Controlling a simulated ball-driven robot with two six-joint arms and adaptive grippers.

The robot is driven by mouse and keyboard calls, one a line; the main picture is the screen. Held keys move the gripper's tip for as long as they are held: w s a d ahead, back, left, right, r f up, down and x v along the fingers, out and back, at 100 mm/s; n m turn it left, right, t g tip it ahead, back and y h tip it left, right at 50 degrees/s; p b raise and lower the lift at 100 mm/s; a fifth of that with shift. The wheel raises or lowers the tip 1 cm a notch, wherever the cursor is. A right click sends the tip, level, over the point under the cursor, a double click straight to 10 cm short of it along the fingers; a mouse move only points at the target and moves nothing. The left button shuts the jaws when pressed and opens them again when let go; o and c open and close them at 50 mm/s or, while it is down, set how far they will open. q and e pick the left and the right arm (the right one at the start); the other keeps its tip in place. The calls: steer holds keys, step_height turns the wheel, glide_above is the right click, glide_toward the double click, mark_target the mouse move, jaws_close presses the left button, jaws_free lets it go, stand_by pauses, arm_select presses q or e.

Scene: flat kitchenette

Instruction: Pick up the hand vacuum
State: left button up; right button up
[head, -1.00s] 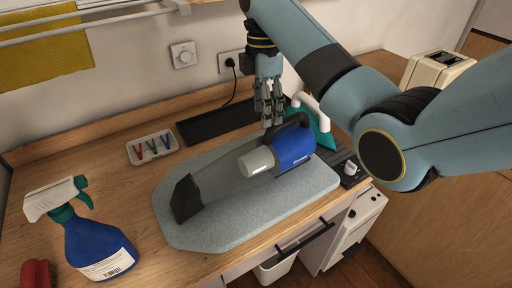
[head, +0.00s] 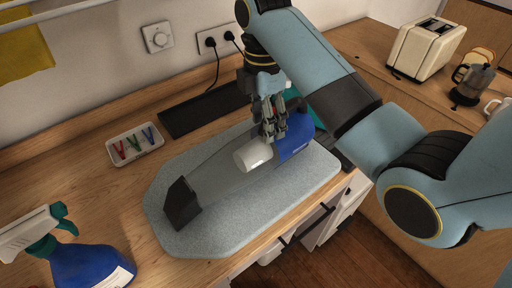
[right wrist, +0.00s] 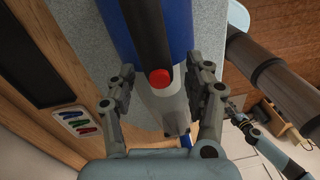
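The hand vacuum (head: 225,174) lies on a grey speckled ironing pad, its dark nozzle toward the lower left and its blue body toward the upper right. In the right wrist view its dark handle (right wrist: 148,28) with a red button runs down the middle. My right gripper (head: 270,132) is over the handle end. In the right wrist view its fingers (right wrist: 160,70) are spread on either side of the handle, with gaps visible. What looks like my left gripper (right wrist: 238,112) shows small at the right of the wrist view, its fingers unclear. It is not in the head view.
The pad (head: 210,240) has bare margins around the vacuum. A spray bottle (head: 85,266) stands at the lower left. A white tray (head: 135,146) with coloured clips and a black strip (head: 205,112) lie behind. A toaster (head: 425,48) and moka pot (head: 472,80) stand at the right.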

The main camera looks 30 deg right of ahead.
steer(key=c, duration=0.9)
jaws_close()
arm_select(q)
steer(key=shift+w+d, duration=0.15)
steer(key=shift+w, duration=0.1)
arm_select(e)
steer(key=shift+w, duration=0.1)
arm_select(q)
steer(key=shift+s, duration=0.25)
arm_select(e)
steer(key=shift+w+r, duration=0.1)
steer(key=shift+r, duration=0.05)
